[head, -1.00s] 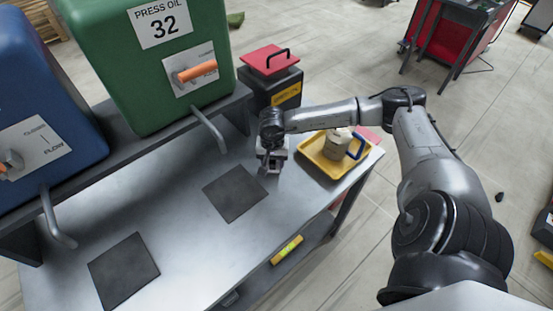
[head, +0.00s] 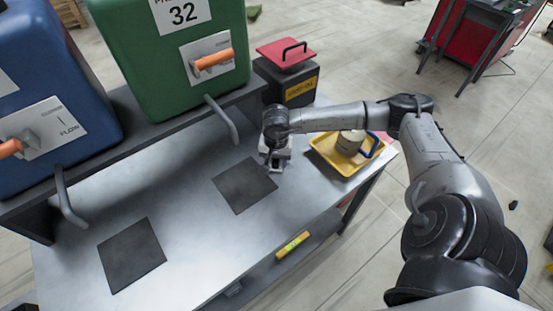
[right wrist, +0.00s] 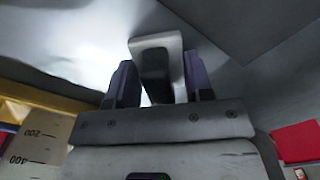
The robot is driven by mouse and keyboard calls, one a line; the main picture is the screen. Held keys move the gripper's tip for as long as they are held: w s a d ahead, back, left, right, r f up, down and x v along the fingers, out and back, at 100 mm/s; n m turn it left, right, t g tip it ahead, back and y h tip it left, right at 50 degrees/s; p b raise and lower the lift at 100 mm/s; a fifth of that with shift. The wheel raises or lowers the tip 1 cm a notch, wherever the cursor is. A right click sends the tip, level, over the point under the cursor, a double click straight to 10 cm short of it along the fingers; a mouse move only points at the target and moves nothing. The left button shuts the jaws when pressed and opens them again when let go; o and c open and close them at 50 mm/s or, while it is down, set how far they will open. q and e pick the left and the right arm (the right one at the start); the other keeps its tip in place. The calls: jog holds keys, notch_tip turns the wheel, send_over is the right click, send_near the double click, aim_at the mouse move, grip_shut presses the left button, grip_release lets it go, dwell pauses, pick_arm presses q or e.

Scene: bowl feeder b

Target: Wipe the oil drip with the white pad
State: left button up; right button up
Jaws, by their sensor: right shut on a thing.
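My right gripper (head: 274,163) is low over the grey metal bench (head: 190,190), just beyond the upper right corner of the nearer-to-centre dark square mat (head: 245,185). Whether the pad touches the bench is hard to tell. I cannot make out an oil drip; the gripper may hide it. My left gripper is not in view.
A green tank (head: 165,90) and a blue tank (head: 50,110) stand on a rear shelf, with bent spouts (head: 222,118) over the bench. A yellow tray (head: 322,150) with a blue-handled jug (head: 350,142) is to the right. A red-lidded dark bin (head: 287,85) stands behind.

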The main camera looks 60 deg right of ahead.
notch_tip(320, 180, up, 5)
jog(key=p, duration=0.2)
jog(key=shift+p, duration=0.35)
jog(key=shift+r, duration=0.4)
jog(key=shift+r, duration=0.15)
jog(key=shift+r+p, duration=0.9)
jog(key=shift+r, duration=0.45)
